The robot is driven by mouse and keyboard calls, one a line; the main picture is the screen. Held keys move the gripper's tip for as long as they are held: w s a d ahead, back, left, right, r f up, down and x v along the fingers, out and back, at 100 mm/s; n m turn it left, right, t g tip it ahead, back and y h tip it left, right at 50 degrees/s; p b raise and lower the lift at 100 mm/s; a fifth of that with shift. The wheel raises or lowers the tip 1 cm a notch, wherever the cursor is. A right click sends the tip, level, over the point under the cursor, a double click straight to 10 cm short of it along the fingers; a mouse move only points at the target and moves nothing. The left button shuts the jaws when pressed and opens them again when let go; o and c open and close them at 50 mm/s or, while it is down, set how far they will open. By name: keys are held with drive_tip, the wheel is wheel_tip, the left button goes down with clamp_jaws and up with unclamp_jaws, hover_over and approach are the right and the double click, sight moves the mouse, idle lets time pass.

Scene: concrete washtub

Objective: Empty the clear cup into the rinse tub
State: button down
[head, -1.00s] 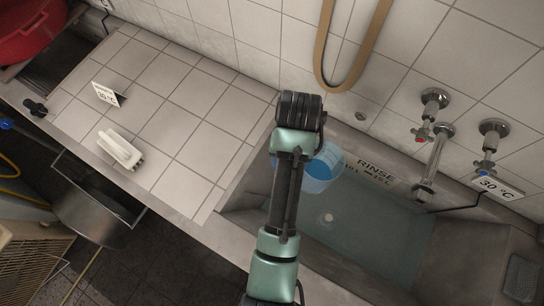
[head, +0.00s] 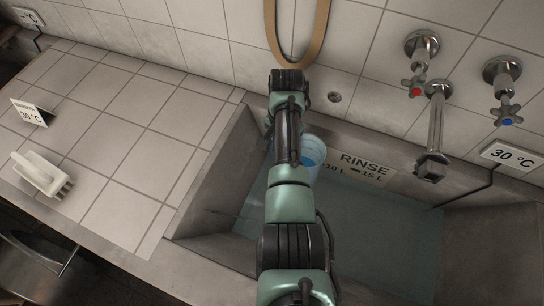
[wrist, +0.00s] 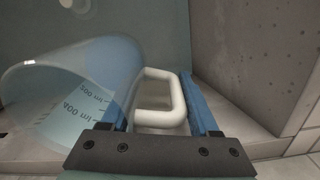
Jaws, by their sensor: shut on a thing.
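The clear cup (head: 313,152), bluish and see-through, is over the back left part of the rinse tub (head: 215,165), partly behind my arm. In the wrist view, the cup (wrist: 75,85) fills the left side, with a printed millilitre scale and its curved rim showing. My gripper (wrist: 160,98) has its two blue fingers on either side of the cup's white handle (wrist: 178,98) and is shut on it. In the head view my arm hides the fingers. I cannot tell the cup's exact tilt or how much liquid is in it.
A metal spout (head: 435,135) and two taps stand at the tub's back right. A hose loop (head: 322,30) hangs on the tiled wall behind my arm. A white brush (head: 42,174) and a temperature card (head: 32,112) are on the tiled counter at left.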

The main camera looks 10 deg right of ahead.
drive_tip(key=shift+d, duration=0.3)
drive_tip(key=p, duration=0.1)
drive_tip(key=r+p, duration=0.1)
drive_tip(key=p, duration=0.1)
drive_tip(key=shift+s+d+r+t+y, duration=0.1)
drive_tip(key=shift+s+d+t+y, duration=0.1)
drive_tip(key=shift+s+t+y, duration=0.15)
drive_tip(key=shift+s+d+r+t+y+p, duration=0.35)
drive_tip(key=shift+r+t+p, duration=0.1)
drive_tip(key=shift+p, duration=0.6)
drive_tip(key=shift+w+f, duration=0.1)
drive_tip(key=shift+f, duration=0.1)
drive_tip(key=shift+r, duration=0.25)
drive_tip(key=shift+s+r+t+p, duration=0.2)
drive_tip(key=shift+r+t+p, duration=0.1)
drive_tip(key=shift+p, duration=0.5)
drive_tip(key=shift+f, duration=0.15)
